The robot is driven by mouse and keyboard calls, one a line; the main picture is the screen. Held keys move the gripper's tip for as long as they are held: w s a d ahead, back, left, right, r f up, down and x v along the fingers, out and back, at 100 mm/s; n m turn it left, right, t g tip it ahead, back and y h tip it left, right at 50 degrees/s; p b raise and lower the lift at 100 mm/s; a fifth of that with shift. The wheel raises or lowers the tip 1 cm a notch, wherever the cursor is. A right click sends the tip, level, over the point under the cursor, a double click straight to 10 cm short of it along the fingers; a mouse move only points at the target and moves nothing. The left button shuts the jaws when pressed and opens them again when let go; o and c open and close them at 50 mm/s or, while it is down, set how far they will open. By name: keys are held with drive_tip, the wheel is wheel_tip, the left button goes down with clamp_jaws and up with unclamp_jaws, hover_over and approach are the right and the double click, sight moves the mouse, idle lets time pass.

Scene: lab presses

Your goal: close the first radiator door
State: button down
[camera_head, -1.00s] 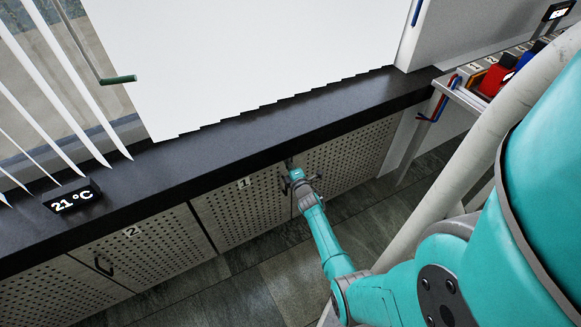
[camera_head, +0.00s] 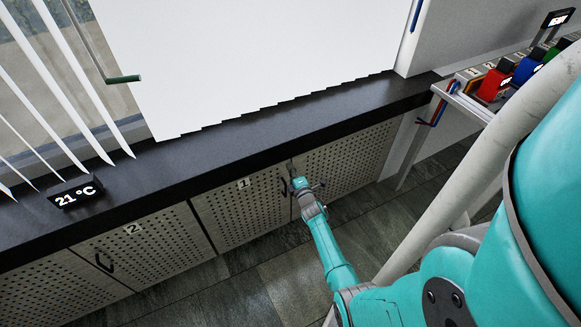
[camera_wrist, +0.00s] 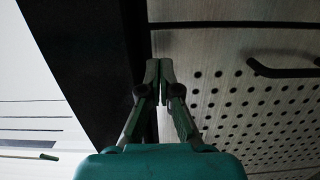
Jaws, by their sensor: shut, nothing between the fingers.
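The first radiator door (camera_head: 240,210) is a perforated panel under the black sill, marked with a "1" label. It looks flush with the panels beside it. Its black handle (camera_head: 284,187) is at its right edge, just left of my gripper (camera_head: 298,184). My gripper is at the seam between this door and the perforated panel to its right. In the wrist view my gripper (camera_wrist: 165,70) has its fingertips together and empty, in front of a panel near the sill. A black handle (camera_wrist: 285,70) shows to the right there. I cannot tell whether the fingertips touch the panel.
The black sill (camera_head: 210,150) runs above the doors. A second door (camera_head: 150,250) marked "2" is at left. A 21 °C display (camera_head: 76,193) stands on the sill. A rack with red and blue items (camera_head: 493,85) is at upper right. Tiled floor (camera_head: 270,285) below is clear.

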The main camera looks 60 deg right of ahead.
drive_tip(key=d+v, duration=0.1)
drive_tip(key=v, duration=0.9)
drive_tip(key=shift+s, duration=0.4)
drive_tip(key=shift+f, duration=0.1)
